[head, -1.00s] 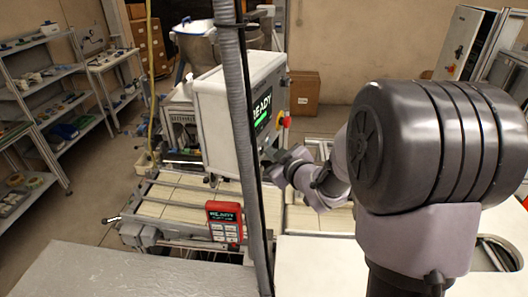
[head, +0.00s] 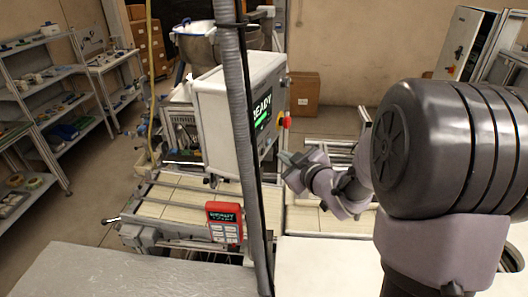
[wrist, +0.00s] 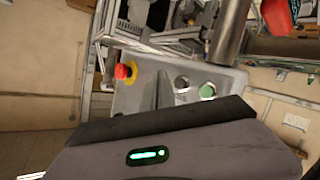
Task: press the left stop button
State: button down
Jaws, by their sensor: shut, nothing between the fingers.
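A red stop button (head: 284,122) sticks out of the right side of the light control box (head: 215,120). In the wrist view the red button (wrist: 122,72) sits on a yellow ring at the left of a grey panel (wrist: 150,65).
A grey hose and black pole (head: 236,100) cross in front of the control box. A red handset (head: 225,220) hangs before the conveyor (head: 165,200). Shelves (head: 40,80) stand at left, and a cabinet (head: 462,40) with a small red spot at back right.

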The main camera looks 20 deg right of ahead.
jog(key=shift+s+d, duration=0.85)
jog(key=shift+d, duration=0.15)
